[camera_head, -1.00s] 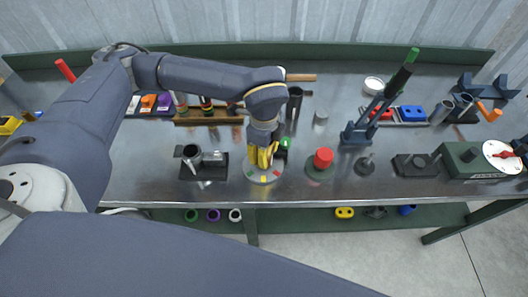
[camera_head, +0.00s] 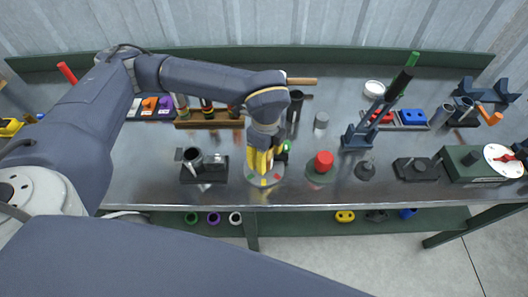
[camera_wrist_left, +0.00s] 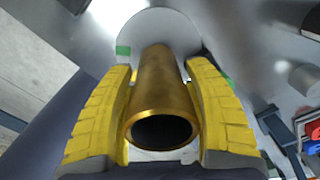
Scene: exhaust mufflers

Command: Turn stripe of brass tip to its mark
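The brass tip (camera_wrist_left: 160,95) is a hollow tube standing on a round grey plate (camera_wrist_left: 140,25). In the wrist view its open end faces the camera, and I see no stripe on it. In the head view the plate's rim bears a yellow mark (camera_head: 263,183) and a red mark (camera_head: 277,177); a green mark (camera_wrist_left: 123,50) shows in the wrist view. My left gripper (camera_head: 262,170) points down over the plate, hiding the tip there. Its yellow fingers (camera_wrist_left: 161,100) lie on both sides of the tip, very close; contact is unclear. My right gripper is not in view.
A red-topped piece (camera_head: 324,161) stands right of the plate. A dark fixture with a cup (camera_head: 205,165) stands left. Behind are a wooden rack (camera_head: 208,119) and a dark cylinder (camera_head: 294,104). A blue stand with a lever (camera_head: 362,135) is farther right. The bench's front edge is close.

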